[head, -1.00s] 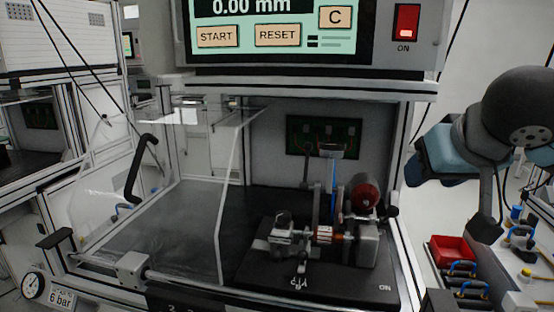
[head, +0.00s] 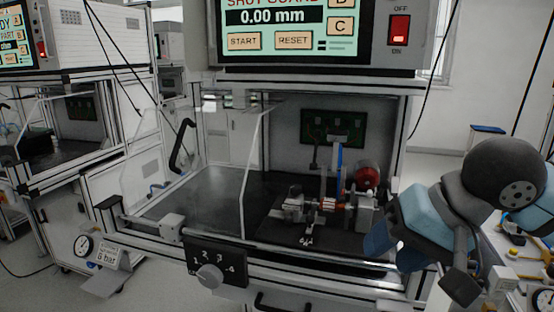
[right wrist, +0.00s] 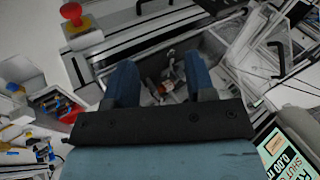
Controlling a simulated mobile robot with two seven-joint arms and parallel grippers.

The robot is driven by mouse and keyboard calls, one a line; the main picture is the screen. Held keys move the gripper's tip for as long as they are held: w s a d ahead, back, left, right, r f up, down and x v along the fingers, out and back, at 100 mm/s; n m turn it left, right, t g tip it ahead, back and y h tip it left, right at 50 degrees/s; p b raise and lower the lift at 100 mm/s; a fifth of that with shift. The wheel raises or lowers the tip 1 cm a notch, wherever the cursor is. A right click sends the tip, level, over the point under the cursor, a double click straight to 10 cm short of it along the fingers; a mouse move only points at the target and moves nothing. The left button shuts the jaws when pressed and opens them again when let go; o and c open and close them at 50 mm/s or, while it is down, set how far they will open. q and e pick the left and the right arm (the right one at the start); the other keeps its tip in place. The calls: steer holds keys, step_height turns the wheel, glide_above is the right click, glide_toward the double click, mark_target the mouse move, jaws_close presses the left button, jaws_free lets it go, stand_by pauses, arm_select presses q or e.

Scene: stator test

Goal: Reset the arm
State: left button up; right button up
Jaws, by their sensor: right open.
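My right arm comes in from the right in the head view. Its gripper (head: 380,242) with blue fingers is in front of the test machine's right post. In the right wrist view the gripper (right wrist: 160,82) has its two blue fingers well apart, with nothing between them. Beyond them the machine's interior and test fixture show. The test fixture (head: 325,203), with a red-and-metal part, stands inside the machine, clear of the gripper. My left gripper is not in view.
The screen (head: 290,20) above the bay reads 0.00 mm. A clear guard (head: 250,165) stands at the bay's left, beside a black handle (head: 181,146). A dial box (head: 215,265) juts out in front. A red button (right wrist: 72,14) shows in the right wrist view.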

steer(key=s+a+m+g+y, duration=1)
steer(key=s+a+m+y, duration=0.15)
steer(key=m+y, duration=0.35)
steer(key=w+d+f+m+t+h, duration=0.1)
steer(key=w+d+f+m+t, duration=0.15)
steer(key=m+t, duration=0.75)
steer(key=w+d+f+m+t+h, duration=0.1)
steer(key=w+f+m+t, duration=0.15)
steer(key=m+t, duration=0.7)
steer(key=w+d+f+m+t+h, duration=0.1)
steer(key=d+f+m+t, duration=0.3)
steer(key=m, duration=1.1)
steer(key=s+d+f+m+g+h+p, duration=0.1)
steer(key=s+d+f+m+h, duration=0.15)
steer(key=f+m+h, duration=1.15)
arm_select(q)
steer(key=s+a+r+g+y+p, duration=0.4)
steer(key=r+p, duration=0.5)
steer(key=p, duration=2.4)
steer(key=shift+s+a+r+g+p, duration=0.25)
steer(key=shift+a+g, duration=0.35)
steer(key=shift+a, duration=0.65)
arm_select(e)
steer(key=s+d+r+m+g, duration=0.4)
steer(key=d+r+g, duration=0.1)
steer(key=r, duration=0.2)
steer(key=shift+s+d+r+h, duration=0.25)
steer(key=shift+r+h, duration=0.05)
steer(key=shift+r, duration=0.05)
